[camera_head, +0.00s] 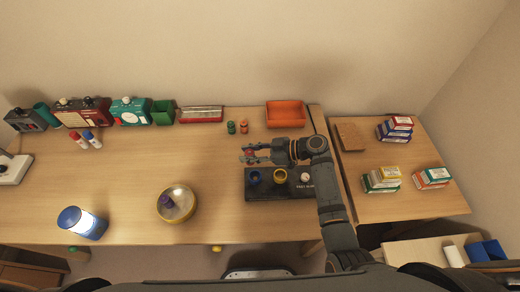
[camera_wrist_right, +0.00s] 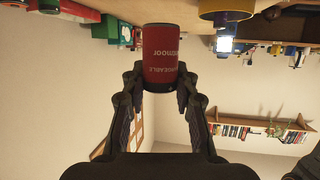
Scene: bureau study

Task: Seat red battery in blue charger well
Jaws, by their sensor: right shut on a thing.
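My right gripper (camera_head: 250,153) is shut on the red battery (camera_head: 248,152), in the air just behind the charger's left end. In the right wrist view the red battery (camera_wrist_right: 160,57), with white lettering, sits between the fingertips of the same gripper (camera_wrist_right: 160,80). The dark charger (camera_head: 265,194) lies on the desk near its right end. Its blue well (camera_head: 253,177) is at the left, beside a yellow well (camera_head: 280,176) and a whitish one (camera_head: 305,178). The battery is apart from the blue well. My left gripper is not in view.
A green cylinder (camera_head: 231,127) and an orange one (camera_head: 244,127) stand behind the gripper, near an orange tray (camera_head: 286,114). The desk between bowl and charger is clear.

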